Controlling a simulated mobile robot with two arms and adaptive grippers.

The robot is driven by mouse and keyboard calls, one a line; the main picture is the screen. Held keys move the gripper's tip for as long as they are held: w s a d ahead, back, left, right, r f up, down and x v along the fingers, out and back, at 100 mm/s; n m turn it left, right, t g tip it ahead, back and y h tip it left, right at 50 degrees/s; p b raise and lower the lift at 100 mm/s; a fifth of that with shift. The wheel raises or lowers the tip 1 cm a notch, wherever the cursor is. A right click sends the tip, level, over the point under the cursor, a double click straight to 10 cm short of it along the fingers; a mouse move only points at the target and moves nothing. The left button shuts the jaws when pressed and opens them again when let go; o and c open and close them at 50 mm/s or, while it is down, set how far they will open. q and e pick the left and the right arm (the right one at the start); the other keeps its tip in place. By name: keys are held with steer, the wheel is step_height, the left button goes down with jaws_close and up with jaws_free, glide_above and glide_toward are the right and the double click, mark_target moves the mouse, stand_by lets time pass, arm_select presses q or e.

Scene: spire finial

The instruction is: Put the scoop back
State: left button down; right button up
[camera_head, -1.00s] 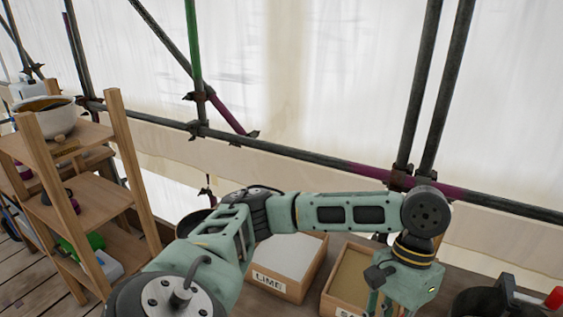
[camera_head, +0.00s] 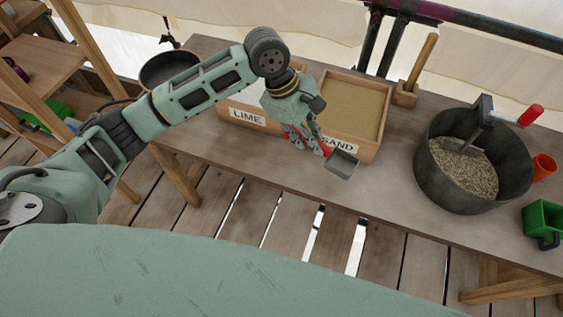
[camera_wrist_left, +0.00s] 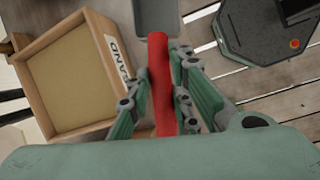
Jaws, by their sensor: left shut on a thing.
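The scoop has a red handle and a grey metal pan (camera_head: 342,163). My left gripper (camera_head: 308,139) is shut on the scoop's handle, above the front edge of the table by the sand box. In the left wrist view the red handle (camera_wrist_left: 161,80) lies between the fingers of my left gripper (camera_wrist_left: 160,100), with the grey pan (camera_wrist_left: 157,15) beyond it. The open wooden box labelled SAND (camera_head: 372,149) stands behind the scoop; it also shows in the left wrist view (camera_wrist_left: 45,45). The LIME box (camera_head: 233,115) is partly hidden by my left arm. My right gripper is not seen.
A dark bucket (camera_head: 430,180) of grey mix stands on the table (camera_head: 390,205), with an orange cup (camera_head: 544,167) and a green container (camera_head: 543,220) to its right. A mallet (camera_head: 412,75) stands behind. A dark pan (camera_head: 170,68) is at left. Wooden shelves (camera_head: 45,60) stand far left.

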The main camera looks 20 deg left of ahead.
arm_select(q)
steer(key=a+f+n, duration=0.1)
steer(key=a+f, duration=0.2)
steer(key=w+a+f+n, duration=0.1)
steer(key=a+f, duration=0.2)
steer(key=a+f+n+t, duration=0.1)
steer(key=a+f, duration=0.2)
steer(key=shift+w+a+p, duration=0.15)
steer(key=shift+w+p, duration=0.2)
steer(key=shift+f, duration=2)
steer(key=c, duration=2)
jaws_free()
steer(key=shift+f, duration=0.1)
steer(key=o, duration=0.4)
